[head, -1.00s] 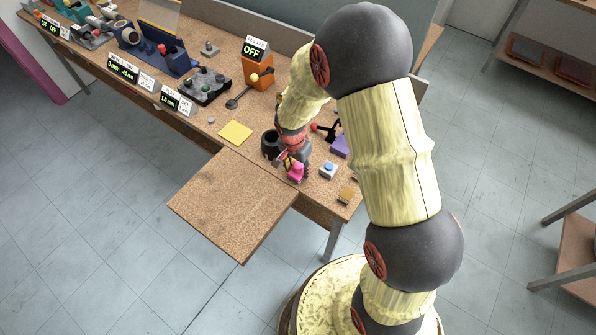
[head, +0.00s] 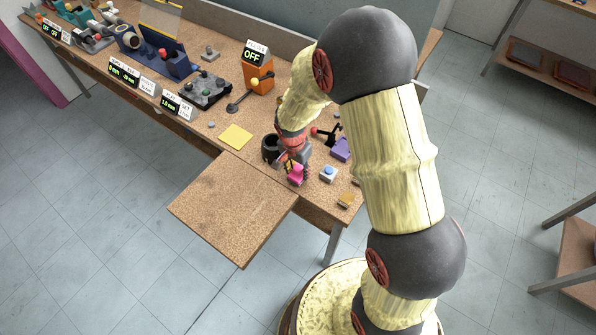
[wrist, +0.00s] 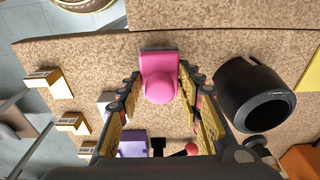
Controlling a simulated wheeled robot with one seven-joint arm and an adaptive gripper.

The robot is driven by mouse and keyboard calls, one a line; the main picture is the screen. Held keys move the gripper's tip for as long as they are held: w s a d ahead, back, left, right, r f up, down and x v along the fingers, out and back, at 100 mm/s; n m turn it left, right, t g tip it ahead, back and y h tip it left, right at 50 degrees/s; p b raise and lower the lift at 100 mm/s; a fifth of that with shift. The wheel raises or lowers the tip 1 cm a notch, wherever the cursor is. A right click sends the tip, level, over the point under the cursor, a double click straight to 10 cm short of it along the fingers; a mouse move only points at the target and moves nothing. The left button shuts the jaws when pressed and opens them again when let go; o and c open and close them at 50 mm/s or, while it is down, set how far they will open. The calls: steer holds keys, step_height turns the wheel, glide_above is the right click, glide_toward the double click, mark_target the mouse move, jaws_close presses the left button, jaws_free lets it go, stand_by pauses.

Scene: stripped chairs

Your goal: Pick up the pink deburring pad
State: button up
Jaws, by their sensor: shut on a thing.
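The pink deburring pad (head: 296,174) is at the front edge area of the cork-topped bench. In the wrist view the pink pad (wrist: 159,78) shows a rounded knob on a flat block with a dark edge. My gripper (head: 292,167) reaches down over it from behind. In the wrist view my gripper (wrist: 160,88) has its two fingers on either side of the pad, shut on it. I cannot tell whether the pad touches the bench.
A black cylindrical pot (wrist: 250,95) stands close beside my gripper.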

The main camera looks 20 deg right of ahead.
steer(key=s+a+r+p, duration=0.1)
steer(key=s+r+p, duration=0.2)
steer(key=s+r, duration=0.9)
steer(key=shift+s, duration=0.95)
steer(key=shift+a+f, duration=0.1)
steer(key=o, duration=0.6)
steer(key=c, duration=0.4)
steer(key=shift+c, duration=0.2)
